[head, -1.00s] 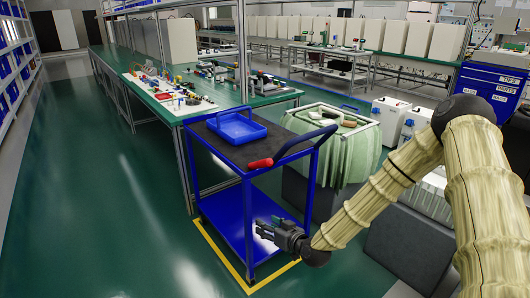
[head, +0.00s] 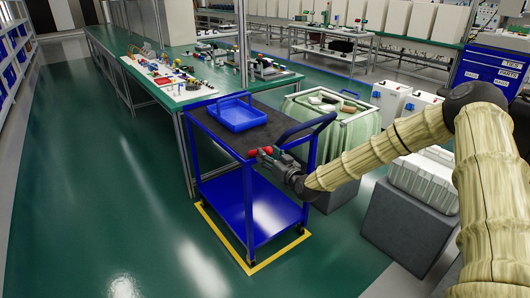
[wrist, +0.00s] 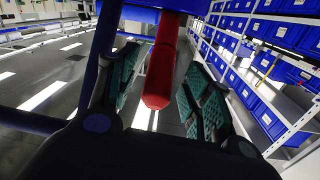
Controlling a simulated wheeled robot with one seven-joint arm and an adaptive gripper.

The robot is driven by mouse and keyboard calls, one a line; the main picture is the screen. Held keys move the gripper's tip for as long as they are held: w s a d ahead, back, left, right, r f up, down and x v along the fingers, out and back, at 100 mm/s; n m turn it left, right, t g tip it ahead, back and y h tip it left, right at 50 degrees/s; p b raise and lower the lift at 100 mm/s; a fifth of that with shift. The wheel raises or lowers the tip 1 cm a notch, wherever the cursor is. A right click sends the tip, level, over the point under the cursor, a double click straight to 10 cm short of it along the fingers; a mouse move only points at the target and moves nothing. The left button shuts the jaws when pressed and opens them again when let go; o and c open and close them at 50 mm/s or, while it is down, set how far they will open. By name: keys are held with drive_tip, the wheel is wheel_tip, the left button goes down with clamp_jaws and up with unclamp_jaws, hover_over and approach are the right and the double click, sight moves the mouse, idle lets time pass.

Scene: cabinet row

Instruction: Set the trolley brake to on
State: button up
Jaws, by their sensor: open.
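The blue trolley (head: 247,205) stands with a blue tray (head: 236,113) on its dark top. Its red-gripped lever (head: 258,152), apparently the brake lever, sticks out at the near edge of the top, partly hidden by my gripper (head: 264,157). In the wrist view the red grip (wrist: 161,70) hangs into the space between the two green-padded fingers of my gripper (wrist: 160,95). The fingers are apart on either side of it, with visible gaps. No brake marking is readable.
Yellow floor lines (head: 249,269) run around the trolley. A green workbench (head: 183,92) with parts stands behind it. A bin with a pale green liner (head: 325,120) and a dark grey box (head: 405,226) are to the right. The green floor at left is clear.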

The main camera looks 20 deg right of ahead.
drive_tip(key=shift+x, duration=1.5)
clamp_jaws()
